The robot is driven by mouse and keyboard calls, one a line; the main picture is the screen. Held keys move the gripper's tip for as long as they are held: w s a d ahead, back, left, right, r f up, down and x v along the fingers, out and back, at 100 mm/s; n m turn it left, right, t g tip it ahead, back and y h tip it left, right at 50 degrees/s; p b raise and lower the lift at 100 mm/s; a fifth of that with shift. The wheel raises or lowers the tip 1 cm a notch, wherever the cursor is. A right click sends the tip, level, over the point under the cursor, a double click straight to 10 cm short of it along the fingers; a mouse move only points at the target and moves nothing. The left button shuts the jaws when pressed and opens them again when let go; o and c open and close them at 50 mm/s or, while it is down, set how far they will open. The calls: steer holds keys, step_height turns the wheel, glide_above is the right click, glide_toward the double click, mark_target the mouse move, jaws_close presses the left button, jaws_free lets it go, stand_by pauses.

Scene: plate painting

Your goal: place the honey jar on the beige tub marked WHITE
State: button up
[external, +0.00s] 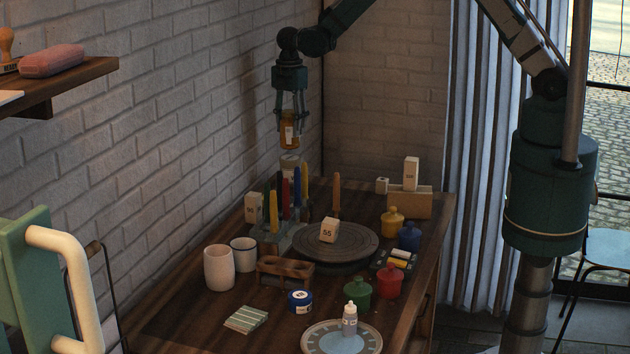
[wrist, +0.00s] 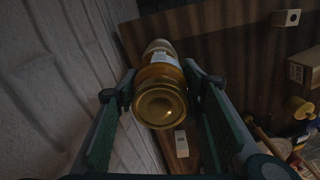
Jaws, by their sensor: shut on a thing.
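The honey jar (external: 289,132), amber with a pale label, hangs upright in my gripper (external: 290,112), high over the far left of the table. My gripper is shut on it; in the wrist view the jar's gold lid (wrist: 160,104) faces the camera between the fingers. A pale beige tub (external: 290,161) stands below the jar, partly hidden behind the tapers, with a small visible gap between them. Its marking is too small to read. In the wrist view a beige rim (wrist: 158,45) shows just beyond the jar, mostly hidden by it.
Coloured tapers (external: 284,200) stand in a holder in front of the tub. A turntable (external: 350,241) with a numbered block (external: 328,230) is to the right. A beige box (external: 409,203) stands at the back right. The brick wall (external: 200,120) is close on the left.

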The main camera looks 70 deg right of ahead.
mark_target(290, 111)
steer(key=shift+f, duration=1.8)
steer(key=shift+f, duration=0.15)
steer(key=o, duration=1.2)
steer(key=shift+c, duration=0.2)
steer(key=shift+r+b, duration=0.3)
steer(key=shift+r, duration=5.85)
